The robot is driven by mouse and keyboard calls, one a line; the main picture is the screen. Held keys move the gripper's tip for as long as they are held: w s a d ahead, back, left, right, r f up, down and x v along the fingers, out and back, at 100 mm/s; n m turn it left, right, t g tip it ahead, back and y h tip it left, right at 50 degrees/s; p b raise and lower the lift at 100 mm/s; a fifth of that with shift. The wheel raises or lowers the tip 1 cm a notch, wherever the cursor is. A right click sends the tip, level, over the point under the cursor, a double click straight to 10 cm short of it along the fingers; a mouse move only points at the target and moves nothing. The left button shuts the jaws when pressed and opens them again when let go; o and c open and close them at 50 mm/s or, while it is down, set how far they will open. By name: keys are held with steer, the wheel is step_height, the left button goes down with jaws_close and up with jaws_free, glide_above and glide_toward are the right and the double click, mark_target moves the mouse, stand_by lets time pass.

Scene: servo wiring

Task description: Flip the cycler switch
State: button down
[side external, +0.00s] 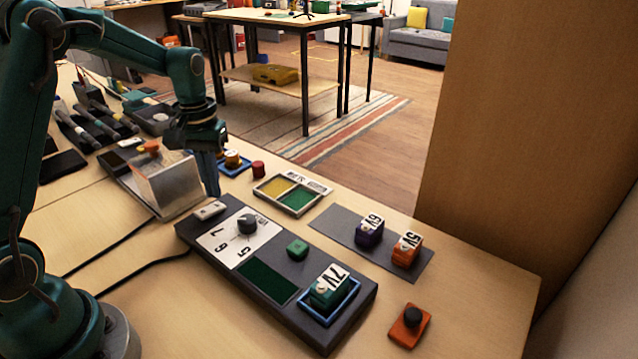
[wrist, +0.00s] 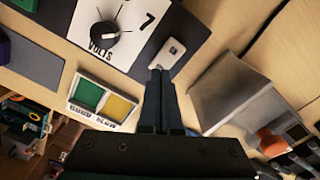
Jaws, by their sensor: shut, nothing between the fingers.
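The cycler is a dark grey box (side external: 193,234) with a white dial plate (side external: 225,248) and a black knob (side external: 247,224). A small pale switch (side external: 209,210) is on its far left end; it also shows in the wrist view (wrist: 171,53). My gripper (side external: 212,194) is shut and empty, pointing down, with its fingertips right at the switch. In the wrist view the closed fingertips (wrist: 160,73) lie just beside the switch's near edge. I cannot tell whether they touch it. Which way the switch is tipped is unclear.
A metal box (side external: 170,190) stands close left of my gripper. A tray with yellow and green halves (side external: 290,193) lies behind the cycler. A green block labelled 7V (side external: 327,293) sits in a blue frame on the cycler. Blocks labelled 6V (side external: 369,235) and 5V (side external: 404,254) stand at right.

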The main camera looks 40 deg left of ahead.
mark_target(219, 206)
steer(key=shift+r, duration=2.55)
steer(key=s+d+r+m+t, duration=0.35)
steer(key=s+d+r, duration=0.25)
steer(key=d+r, duration=0.3)
steer(key=s+d+f+m+t, duration=0.2)
steer(key=s+d+f, duration=0.2)
steer(key=s, duration=0.4)
steer(key=shift+s+f, duration=0.15)
steer(key=shift+f, duration=0.2)
